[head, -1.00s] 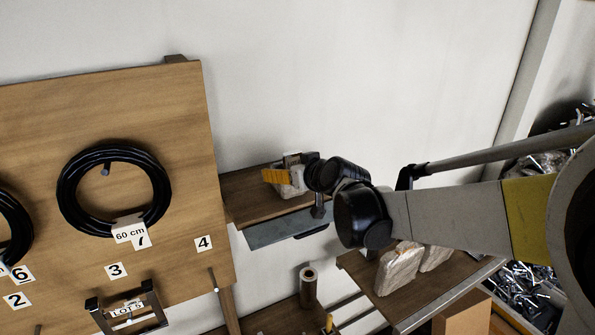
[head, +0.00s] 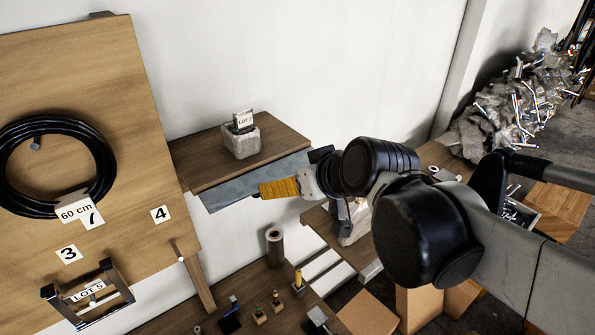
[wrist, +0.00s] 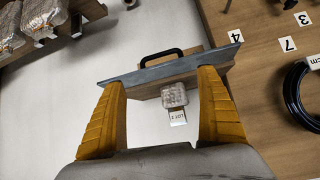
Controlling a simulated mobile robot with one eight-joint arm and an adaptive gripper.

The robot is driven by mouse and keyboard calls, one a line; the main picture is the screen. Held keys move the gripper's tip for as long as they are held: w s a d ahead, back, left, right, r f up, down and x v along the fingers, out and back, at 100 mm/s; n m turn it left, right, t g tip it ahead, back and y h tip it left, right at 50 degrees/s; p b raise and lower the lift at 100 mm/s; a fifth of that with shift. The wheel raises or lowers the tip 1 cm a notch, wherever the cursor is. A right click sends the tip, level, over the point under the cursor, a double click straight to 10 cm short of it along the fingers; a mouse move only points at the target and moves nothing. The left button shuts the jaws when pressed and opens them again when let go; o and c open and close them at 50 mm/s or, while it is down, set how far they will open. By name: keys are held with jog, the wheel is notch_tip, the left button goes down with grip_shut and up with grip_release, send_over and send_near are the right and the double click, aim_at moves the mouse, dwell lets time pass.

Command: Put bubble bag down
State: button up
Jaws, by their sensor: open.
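The bubble bag (head: 241,141) is a small whitish block sitting on the wooden wall shelf (head: 200,168), with a small "LOT" card standing at its top. In the wrist view the bag (wrist: 174,95) shows beyond and between the fingers, with a "LOT 2" card. My gripper (head: 264,190) is apart from the bag, near the shelf's grey front edge. Its orange fingers (wrist: 162,80) are spread wide with nothing between them in the wrist view. Only one finger shows clearly in the head view.
A wooden board (head: 110,130) with a black cable coil (head: 97,160) and number labels stands at left. A lower bench (head: 190,315) holds a brown roll (head: 275,248) and small tools. More wrapped bags (wrist: 42,18) lie on another shelf, partly behind my arm in the head view.

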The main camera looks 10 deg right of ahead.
jog(key=s+d+f+m+g+h, duration=0.1)
jog(key=s+d+f, duration=0.2)
jog(key=s, duration=0.3)
jog(key=s+d+f+m+g+h, duration=0.1)
jog(key=s+d+f+m+h, duration=0.1)
jog(key=s+d+f, duration=0.2)
jog(key=shift+s+f+g, duration=0.2)
jog(key=shift+s+g, duration=0.2)
jog(key=shift+s, duration=0.8)
